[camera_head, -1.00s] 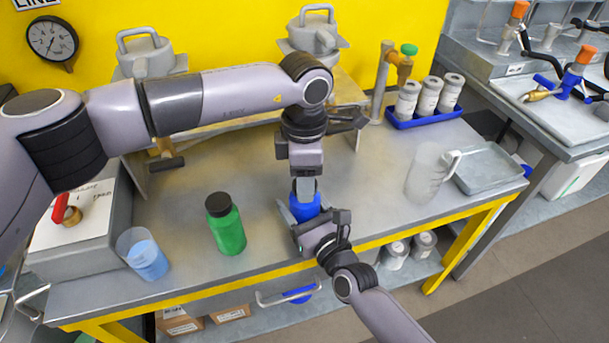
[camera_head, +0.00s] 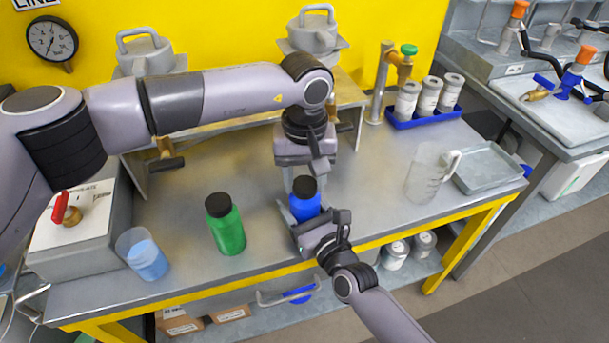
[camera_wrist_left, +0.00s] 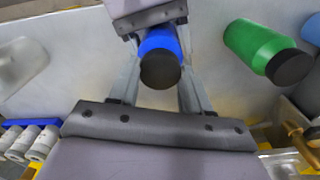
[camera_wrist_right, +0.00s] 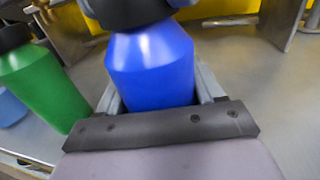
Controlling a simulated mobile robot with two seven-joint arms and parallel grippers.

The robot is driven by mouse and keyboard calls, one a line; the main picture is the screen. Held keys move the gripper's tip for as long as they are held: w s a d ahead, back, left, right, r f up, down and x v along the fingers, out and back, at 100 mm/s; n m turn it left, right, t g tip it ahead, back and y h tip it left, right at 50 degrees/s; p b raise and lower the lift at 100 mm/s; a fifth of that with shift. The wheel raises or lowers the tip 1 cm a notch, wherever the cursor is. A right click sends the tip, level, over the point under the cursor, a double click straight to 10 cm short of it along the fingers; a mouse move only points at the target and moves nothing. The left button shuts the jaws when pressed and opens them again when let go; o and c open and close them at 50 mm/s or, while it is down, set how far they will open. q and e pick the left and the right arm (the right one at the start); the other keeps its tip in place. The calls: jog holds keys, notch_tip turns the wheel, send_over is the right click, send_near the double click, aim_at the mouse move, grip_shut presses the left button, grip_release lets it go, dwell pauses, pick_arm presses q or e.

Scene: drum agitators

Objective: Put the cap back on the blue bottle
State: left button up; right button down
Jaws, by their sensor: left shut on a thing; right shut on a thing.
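The blue bottle (camera_head: 304,208) stands upright near the table's front edge. Its black cap (camera_head: 304,187) is on top of the bottle; whether it is fully seated or threaded I cannot tell. My left gripper (camera_head: 303,180) reaches down from above and is shut on the cap; its fingers lie on either side of it in the left wrist view (camera_wrist_left: 160,72). My right gripper (camera_head: 304,226) comes from the front and is shut on the bottle's body, which fills the right wrist view (camera_wrist_right: 150,70).
A green bottle (camera_head: 228,232) with a black cap stands left of the blue one. A beaker of blue liquid (camera_head: 147,258) is further left. A clear jug (camera_head: 424,175) and a metal tray (camera_head: 488,168) stand at right. A blue rack (camera_head: 425,119) holds white containers.

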pick_arm(q)
jog(key=m, duration=0.6)
jog(key=o, duration=1)
jog(key=shift+r, duration=0.15)
jog(key=shift+r, duration=2.15)
jog(key=shift+c, duration=0.2)
